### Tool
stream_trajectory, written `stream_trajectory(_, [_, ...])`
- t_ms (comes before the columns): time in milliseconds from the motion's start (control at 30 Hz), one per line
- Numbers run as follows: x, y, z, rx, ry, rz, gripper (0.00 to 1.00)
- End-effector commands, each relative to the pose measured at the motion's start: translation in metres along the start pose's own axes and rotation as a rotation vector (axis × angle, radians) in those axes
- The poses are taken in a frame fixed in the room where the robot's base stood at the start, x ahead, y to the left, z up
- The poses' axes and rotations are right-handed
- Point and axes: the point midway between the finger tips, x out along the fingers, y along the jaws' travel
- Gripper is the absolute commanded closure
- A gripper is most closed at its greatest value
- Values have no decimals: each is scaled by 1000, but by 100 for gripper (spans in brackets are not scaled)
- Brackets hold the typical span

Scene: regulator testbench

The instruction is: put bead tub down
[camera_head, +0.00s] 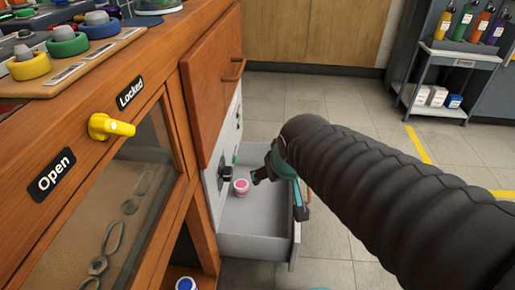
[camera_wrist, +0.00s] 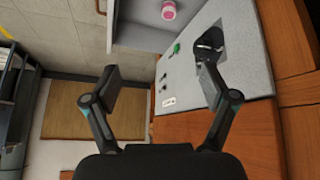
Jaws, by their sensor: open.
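The bead tub, a small white tub with a pink top (camera_head: 241,187), stands upright on the floor of the open grey drawer (camera_head: 258,245), near the drawer's panel side. It also shows at the top edge of the wrist view (camera_wrist: 168,10), partly cut off. My gripper (camera_head: 278,192) is over the drawer, to the right of the tub and apart from it. In the wrist view my gripper (camera_wrist: 155,86) has its fingers wide apart with nothing between them.
A black fitting (camera_head: 225,173) sticks out of the panel beside the tub; in the wrist view it (camera_wrist: 208,42) appears close to the right finger. A blue-topped tub (camera_head: 186,284) is low below the bench. A yellow knob (camera_head: 110,127) is on the wooden front. Open floor lies behind.

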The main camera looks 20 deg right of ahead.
Motion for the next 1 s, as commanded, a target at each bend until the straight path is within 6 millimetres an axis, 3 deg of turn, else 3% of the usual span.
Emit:
stream_trajectory(33, [-14, -2, 9, 4, -4, -5, 15])
stream_trajectory(200, [-44, -8, 40, 16, -49, -25, 15])
stream_trajectory(400, [-60, -13, 58, 21, -78, -37, 15])
stream_trajectory(767, [-62, -13, 59, 21, -81, -39, 15])
stream_trajectory(1000, [-87, -12, 42, 21, -81, -38, 15])
